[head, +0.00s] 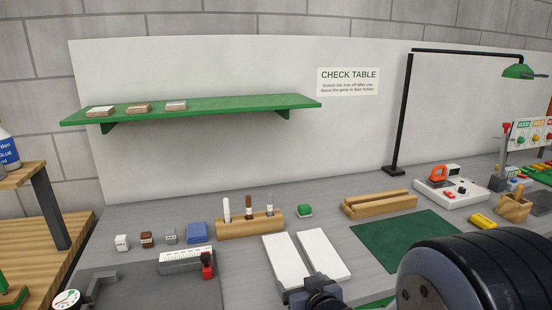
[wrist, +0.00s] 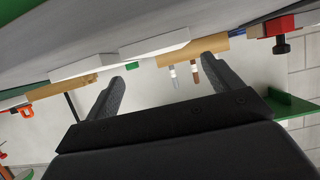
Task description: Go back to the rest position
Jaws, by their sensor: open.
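My gripper (wrist: 163,68) shows in the wrist view with its two dark fingers spread wide apart. Nothing is held between them. The wrist view is turned over, with the grey table top along its upper edge and the wall below. Beyond the fingers are white boards (wrist: 150,45) and a wooden pen holder (wrist: 210,44), apart from the fingers. In the head view, my dark arm fills the lower right and covers part of the table. A dark part at the bottom centre overlaps the near end of a white board (head: 286,262); I cannot make out fingertips there.
A green shelf (head: 215,104) with several small blocks is on the back wall. On the table are a pen holder (head: 236,229), a grooved wooden block (head: 380,204), a green mat (head: 405,238) and a black lamp post (head: 403,115). Small blocks stand at the left.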

